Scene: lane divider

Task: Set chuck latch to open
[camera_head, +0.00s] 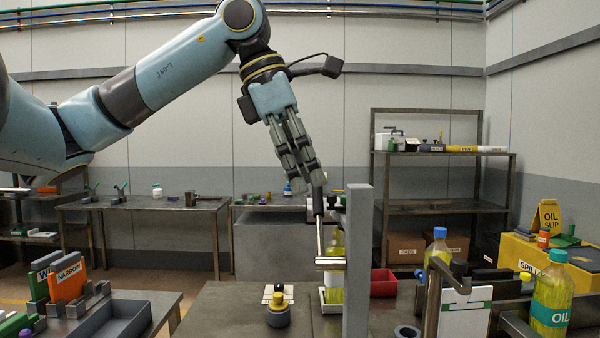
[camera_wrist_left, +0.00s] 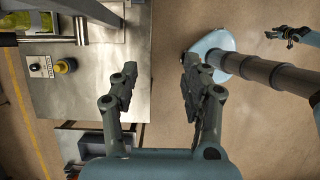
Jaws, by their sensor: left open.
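A yellow-and-dark knob (camera_head: 278,312) sits on the bench before a small marked plate (camera_head: 267,297); the wrist view also shows the knob (camera_wrist_left: 66,65) and plate (camera_wrist_left: 40,66). I cannot tell which is the chuck latch. My left gripper (camera_head: 307,180) is open and empty, its fingers pointing down near the lever's top; contact is unclear. In the wrist view its fingers (camera_wrist_left: 160,68) are apart. My right gripper (camera_wrist_left: 288,36) shows small there, jaws unclear.
Oil bottles (camera_head: 552,300) and a clipboard (camera_head: 465,312) crowd the bench's right. A side table with a grey tray (camera_head: 112,322) is at left. The bench left of the knob is clear.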

